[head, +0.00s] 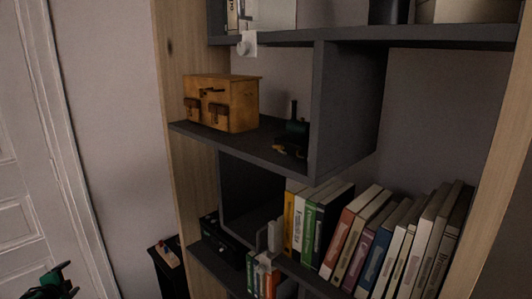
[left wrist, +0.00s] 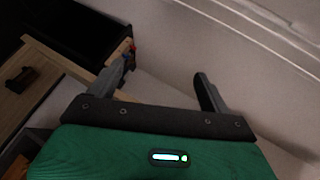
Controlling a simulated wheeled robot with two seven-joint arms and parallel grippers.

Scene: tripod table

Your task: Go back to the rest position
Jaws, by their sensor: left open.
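My left gripper (head: 52,285) shows at the bottom left corner of the head view, a green and black shape partly cut off by the picture's edge. In the left wrist view the same gripper (left wrist: 162,82) has its two dark fingers well apart, with nothing between them. The green casing of the hand fills the bottom of that view. My right gripper is in neither view.
A grey shelf unit (head: 345,105) with wooden uprights holds a wooden box (head: 222,103), a small dark object (head: 292,135) and several books (head: 372,235). A low dark stand (head: 168,270) is beside it. A white door (head: 28,170) is at left; plain wall lies between.

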